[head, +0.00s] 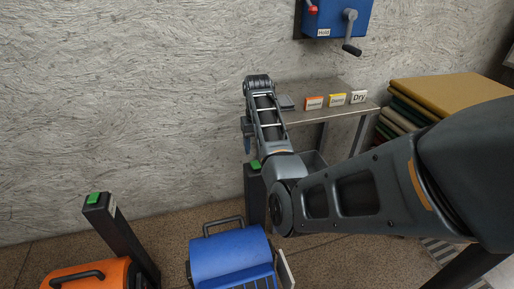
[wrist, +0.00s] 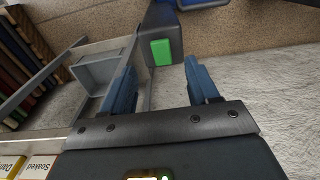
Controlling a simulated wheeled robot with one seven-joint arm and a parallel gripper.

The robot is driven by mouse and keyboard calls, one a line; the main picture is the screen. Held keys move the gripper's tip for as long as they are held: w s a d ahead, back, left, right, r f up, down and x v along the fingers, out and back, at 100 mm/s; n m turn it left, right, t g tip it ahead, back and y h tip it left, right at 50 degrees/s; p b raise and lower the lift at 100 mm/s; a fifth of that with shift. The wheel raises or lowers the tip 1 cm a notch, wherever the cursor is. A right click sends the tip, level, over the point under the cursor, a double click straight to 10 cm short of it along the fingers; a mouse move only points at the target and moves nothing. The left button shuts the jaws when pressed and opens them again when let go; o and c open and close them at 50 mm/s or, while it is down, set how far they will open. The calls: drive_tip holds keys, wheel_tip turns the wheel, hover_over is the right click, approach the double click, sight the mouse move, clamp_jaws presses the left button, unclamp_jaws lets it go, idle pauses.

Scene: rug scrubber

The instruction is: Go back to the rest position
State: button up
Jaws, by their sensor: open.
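My gripper (head: 247,146) is at the end of my arm, which folds over beside the left end of the metal table. Its two blue fingers (wrist: 160,66) are apart, with nothing between them. A dark post (head: 255,190) with a green button (head: 256,165) stands just below the gripper in the head view. In the wrist view the green button (wrist: 161,52) shows past the fingertips, between them; I see no contact. My forearm hides part of the table and the floor.
A metal table (head: 310,90) holds orange, yellow and white label cards (head: 337,99). A grey tray (wrist: 98,70) is beside it. Blue (head: 232,257) and orange (head: 95,275) machines stand on the floor. Stacked rugs (head: 445,88) are right; a blue lever box (head: 335,18) is on the wall.

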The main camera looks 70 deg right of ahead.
idle(0.4)
drive_tip(key=s+a+f+n+t+h, duration=0.25)
drive_tip(key=s+a+f+h, duration=0.2)
drive_tip(key=a+f, duration=0.6)
drive_tip(key=s+a+f+n+t, duration=0.1)
drive_tip(key=s+a+n+t, duration=0.15)
drive_tip(key=a, duration=0.25)
drive_tip(key=s+a+n+t, duration=0.1)
drive_tip(key=s+a, duration=0.3)
drive_tip(key=a, duration=0.2)
drive_tip(key=s+a+r+n+t+y, duration=0.1)
drive_tip(key=s+a+r+t, duration=0.1)
drive_tip(key=s+a+r, duration=0.3)
drive_tip(key=s+a+r+n+t+y, duration=0.1)
drive_tip(key=s+a+r+n+t, duration=0.15)
drive_tip(key=a, duration=0.45)
drive_tip(key=s+a+r+t+y, duration=0.1)
drive_tip(key=s+a+r, duration=0.3)
drive_tip(key=r, duration=0.4)
drive_tip(key=s+a+r+t+y, duration=0.2)
drive_tip(key=s+a+r, duration=0.3)
drive_tip(key=r, duration=0.3)
drive_tip(key=shift+r+t, duration=0.4)
drive_tip(key=shift+t, duration=0.15)
drive_tip(key=shift+n, duration=0.25)
